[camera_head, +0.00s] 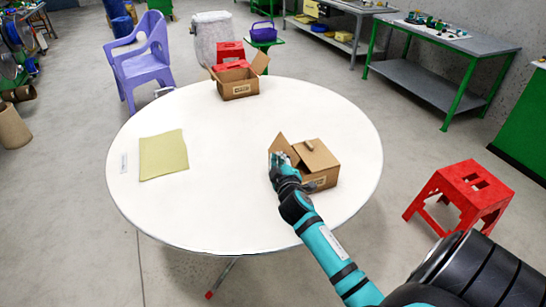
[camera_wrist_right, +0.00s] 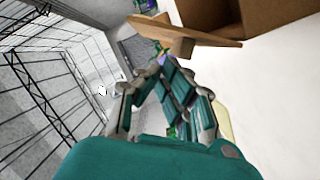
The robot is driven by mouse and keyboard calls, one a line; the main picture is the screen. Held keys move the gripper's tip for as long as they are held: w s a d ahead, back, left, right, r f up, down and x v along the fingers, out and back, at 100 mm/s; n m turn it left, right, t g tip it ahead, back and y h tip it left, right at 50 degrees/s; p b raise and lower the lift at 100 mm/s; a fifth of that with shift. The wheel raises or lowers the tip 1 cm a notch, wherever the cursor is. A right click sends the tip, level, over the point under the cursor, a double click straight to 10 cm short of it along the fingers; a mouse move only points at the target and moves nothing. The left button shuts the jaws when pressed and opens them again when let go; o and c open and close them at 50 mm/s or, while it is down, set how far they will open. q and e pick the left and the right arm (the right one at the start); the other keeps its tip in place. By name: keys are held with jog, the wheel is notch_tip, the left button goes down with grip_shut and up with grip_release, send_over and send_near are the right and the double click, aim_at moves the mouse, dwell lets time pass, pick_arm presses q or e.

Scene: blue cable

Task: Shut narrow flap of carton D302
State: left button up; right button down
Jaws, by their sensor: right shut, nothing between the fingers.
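A small brown carton (camera_head: 321,184) stands on the right part of the round white table; its label is too small to read. One flap stands up at its left side (camera_head: 281,145), and the top on the right looks covered by a flap. My right gripper (camera_head: 278,158) is shut and empty, at the carton's left side near the upright flap. In the right wrist view the gripper (camera_wrist_right: 160,68) is just below a brown flap (camera_wrist_right: 180,36), with the carton (camera_wrist_right: 280,18) behind it. I cannot tell whether they touch. My left gripper is not in view.
Another carton (camera_head: 239,91) with open flaps stands at the table's far edge. A yellow-green sheet (camera_head: 163,155) lies on the left of the table (camera_head: 225,200). The table's middle is clear. A red stool (camera_head: 468,188) stands at right and a purple chair (camera_head: 141,60) at back left.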

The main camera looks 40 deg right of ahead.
aim_at(298, 159)
jog(key=m+p, duration=0.1)
jog(key=d+m+p, duration=0.1)
jog(key=d+m+y+p, duration=0.1)
jog(key=shift+s+d+r, duration=0.2)
jog(key=shift+s+r, duration=0.05)
jog(key=shift+s, duration=0.1)
jog(key=shift+s+d+f+m+y+p, duration=0.25)
jog(key=shift+d+m+y+p, duration=0.15)
jog(key=shift+d+m+p, duration=0.25)
jog(key=shift+d+f+m+y+p, duration=0.2)
jog(key=shift+d+m+y+p, duration=0.2)
jog(key=shift+m, duration=0.35)
jog(key=shift+s+d+f+m+p, duration=0.2)
jog(key=shift+d+f+m+p, duration=0.15)
jog(key=shift+m, duration=0.45)
jog(key=shift+d+f, duration=0.3)
jog(key=shift+d+f, duration=0.1)
